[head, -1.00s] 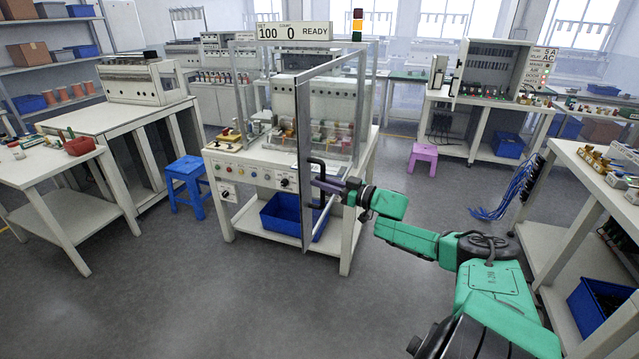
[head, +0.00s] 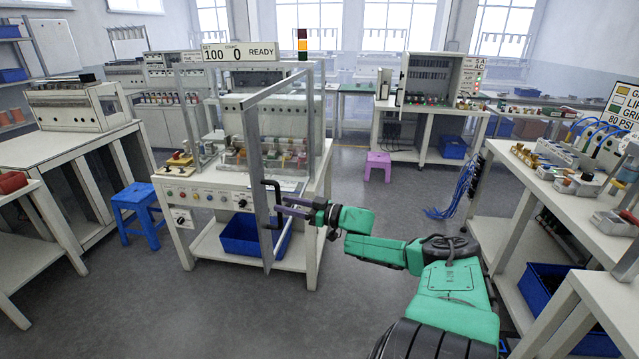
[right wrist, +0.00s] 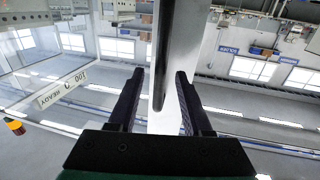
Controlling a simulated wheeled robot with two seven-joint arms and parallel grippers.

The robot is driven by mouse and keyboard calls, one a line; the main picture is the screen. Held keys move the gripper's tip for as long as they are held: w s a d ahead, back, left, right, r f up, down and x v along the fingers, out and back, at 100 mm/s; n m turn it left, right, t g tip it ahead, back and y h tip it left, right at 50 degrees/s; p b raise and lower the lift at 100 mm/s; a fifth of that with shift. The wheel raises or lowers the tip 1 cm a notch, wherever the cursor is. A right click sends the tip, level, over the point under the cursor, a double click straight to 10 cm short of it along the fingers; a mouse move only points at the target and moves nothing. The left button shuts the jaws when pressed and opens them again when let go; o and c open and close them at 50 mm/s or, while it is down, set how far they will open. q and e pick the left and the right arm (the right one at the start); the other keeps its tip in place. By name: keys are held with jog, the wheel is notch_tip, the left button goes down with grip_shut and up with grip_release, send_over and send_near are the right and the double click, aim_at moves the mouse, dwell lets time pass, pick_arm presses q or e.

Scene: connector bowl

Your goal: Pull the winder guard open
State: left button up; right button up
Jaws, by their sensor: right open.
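The winder guard is a clear panel in a grey frame (head: 255,190). In the head view it stands swung out from the front of the winder (head: 230,190), its free edge toward me. A black bar handle (head: 271,208) is on that edge. My right gripper (head: 283,208) is at the handle, coming from the right. In the right wrist view its two fingers (right wrist: 158,100) are apart, with the dark handle bar (right wrist: 163,55) between them and a visible gap to each finger. The pale guard frame (right wrist: 183,45) runs behind. My left gripper is not in view.
A blue bin (head: 240,238) sits on the winder's lower shelf. A blue stool (head: 136,208) stands to the left and a pink stool (head: 378,165) behind right. A workbench (head: 560,190) runs along the right. The floor in front of the guard is clear.

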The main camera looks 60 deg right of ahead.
jog(key=p+v, duration=0.4)
jog(key=v, duration=0.7)
jog(key=shift+s, duration=0.25)
